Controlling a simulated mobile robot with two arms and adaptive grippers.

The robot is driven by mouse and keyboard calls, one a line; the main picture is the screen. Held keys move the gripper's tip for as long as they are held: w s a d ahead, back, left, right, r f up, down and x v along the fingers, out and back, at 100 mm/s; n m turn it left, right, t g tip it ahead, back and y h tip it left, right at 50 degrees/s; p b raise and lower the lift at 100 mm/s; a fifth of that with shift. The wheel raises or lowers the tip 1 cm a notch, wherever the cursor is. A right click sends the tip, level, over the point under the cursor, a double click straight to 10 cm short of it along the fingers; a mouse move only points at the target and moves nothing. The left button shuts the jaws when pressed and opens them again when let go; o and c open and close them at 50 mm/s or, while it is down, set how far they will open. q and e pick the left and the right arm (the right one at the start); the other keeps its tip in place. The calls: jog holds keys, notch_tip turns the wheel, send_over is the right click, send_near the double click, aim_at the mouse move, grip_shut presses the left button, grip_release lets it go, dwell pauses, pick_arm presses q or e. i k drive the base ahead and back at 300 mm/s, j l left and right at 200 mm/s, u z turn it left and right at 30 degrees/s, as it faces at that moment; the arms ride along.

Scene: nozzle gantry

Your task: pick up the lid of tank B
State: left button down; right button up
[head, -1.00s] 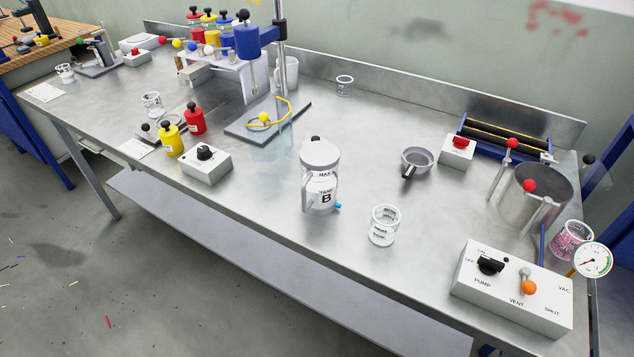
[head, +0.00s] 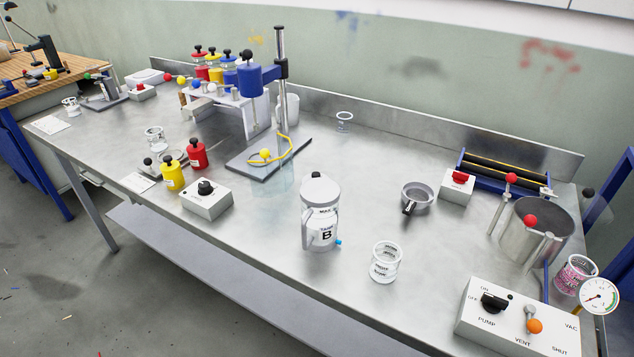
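Tank B (head: 322,236) is a clear-and-white jug with a "TANK B" label, standing upright near the middle of the steel bench. Its grey-white lid (head: 320,191) sits on top, with a small black knob (head: 316,175) in the lid's middle. A small blue fitting is on the tank's lower right side. Neither of my grippers shows in the head view.
A clear beaker (head: 385,263) stands right of the tank, and a small grey pan (head: 416,197) behind it. A control box (head: 207,199) is to the left; a pump box (head: 520,322) is front right. A stand (head: 268,155) rises behind. Bench in front of the tank is clear.

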aim_at(315, 173)
jog(key=i+j+z, duration=0.15)
jog(key=z, duration=0.15)
jog(key=i+j+z, duration=0.25)
jog(key=j, duration=0.15)
jog(key=j+z, duration=0.55)
jog(key=i+j, duration=0.05)
jog(key=j, duration=0.05)
